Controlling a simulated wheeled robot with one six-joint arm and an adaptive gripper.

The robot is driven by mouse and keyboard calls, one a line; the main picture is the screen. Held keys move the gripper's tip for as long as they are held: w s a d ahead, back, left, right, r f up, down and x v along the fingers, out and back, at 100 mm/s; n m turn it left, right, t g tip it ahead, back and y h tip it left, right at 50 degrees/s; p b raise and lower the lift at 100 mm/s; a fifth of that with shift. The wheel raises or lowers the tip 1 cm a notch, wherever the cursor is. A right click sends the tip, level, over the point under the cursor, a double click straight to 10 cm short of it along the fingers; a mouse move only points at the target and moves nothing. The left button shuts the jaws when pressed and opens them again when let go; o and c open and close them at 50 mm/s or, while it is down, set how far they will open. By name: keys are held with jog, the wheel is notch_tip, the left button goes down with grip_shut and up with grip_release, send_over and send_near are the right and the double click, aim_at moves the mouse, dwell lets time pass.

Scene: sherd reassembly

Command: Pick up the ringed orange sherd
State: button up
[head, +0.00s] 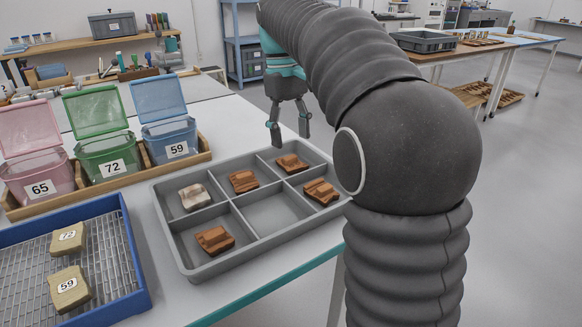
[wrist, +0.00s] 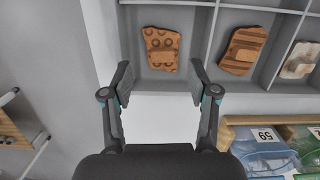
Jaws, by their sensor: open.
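The ringed orange sherd (wrist: 162,48) lies in a corner compartment of the grey tray (wrist: 180,17), with dark rings and a plain raised patch on it. In the head view, this sherd (head: 291,162) is in the back right compartment, its rings too small to make out. My gripper (head: 289,134) hangs above and behind that compartment, pointing down. In the wrist view, my gripper (wrist: 162,82) is open and empty, its fingers on either side of the sherd's line and short of it. Nothing hides the sherd there.
A striped orange sherd (wrist: 243,50) and a whitish one (wrist: 300,60) fill neighbouring compartments, with dividers between. Two more orange sherds (head: 215,240) (head: 320,192) lie in front; the front middle compartment is empty. Lidded bins 65, 72 and 59 (head: 172,143) and a blue basket (head: 135,262) stand left.

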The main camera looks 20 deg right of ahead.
aim_at(290, 158)
jog(key=shift+s+a+f+b, duration=0.15)
jog(key=shift+f+b, duration=0.45)
jog(key=shift+f, duration=2.05)
jog(key=c, duration=0.9)
